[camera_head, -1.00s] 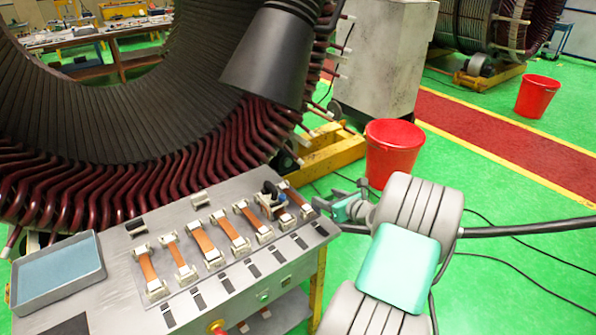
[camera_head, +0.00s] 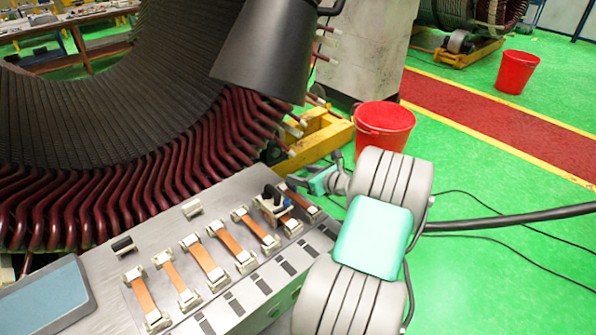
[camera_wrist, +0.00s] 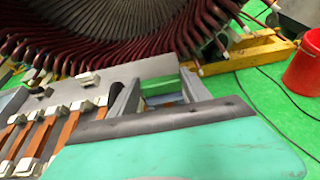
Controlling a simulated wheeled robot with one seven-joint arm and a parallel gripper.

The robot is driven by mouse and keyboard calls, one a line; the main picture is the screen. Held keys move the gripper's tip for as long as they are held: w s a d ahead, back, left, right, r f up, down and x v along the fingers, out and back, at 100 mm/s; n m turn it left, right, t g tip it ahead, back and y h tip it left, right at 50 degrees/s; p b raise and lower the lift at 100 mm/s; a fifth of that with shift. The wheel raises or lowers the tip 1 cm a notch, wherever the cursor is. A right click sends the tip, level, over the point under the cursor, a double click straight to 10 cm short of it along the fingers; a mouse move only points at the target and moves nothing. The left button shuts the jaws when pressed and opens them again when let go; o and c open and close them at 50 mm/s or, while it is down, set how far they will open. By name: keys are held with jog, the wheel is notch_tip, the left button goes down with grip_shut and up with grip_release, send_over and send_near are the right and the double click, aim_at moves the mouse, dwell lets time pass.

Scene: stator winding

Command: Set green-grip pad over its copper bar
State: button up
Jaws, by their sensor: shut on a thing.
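My gripper (camera_wrist: 157,92) is shut on a green block, the grip of the green-grip pad (camera_wrist: 158,86), in the wrist view. Its lower part is mostly hidden by the fingers and the teal hand. In the head view, my gripper (camera_head: 300,184) is at the bench's right end, beyond the row of copper bars. The held pad is not clear there.
Several copper bars (camera_head: 206,263) with pale end blocks line the grey bench (camera_head: 225,195). A blue tray (camera_head: 40,300) sits at left. The stator with dark red coils (camera_head: 175,190) stands behind, a dark cone (camera_head: 265,55) hanging over it. A red bucket (camera_head: 385,130) stands on the floor.

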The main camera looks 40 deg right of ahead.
notch_tip(320, 180, down, 2)
jog(key=shift+w+f+b, duration=0.1)
jog(key=shift+f+b, duration=0.1)
jog(key=shift+b, duration=0.7)
jog(key=shift+f+b, duration=0.85)
jog(key=shift+f, duration=1.2)
jog(key=o, duration=1.5)
jog(key=shift+a, duration=0.1)
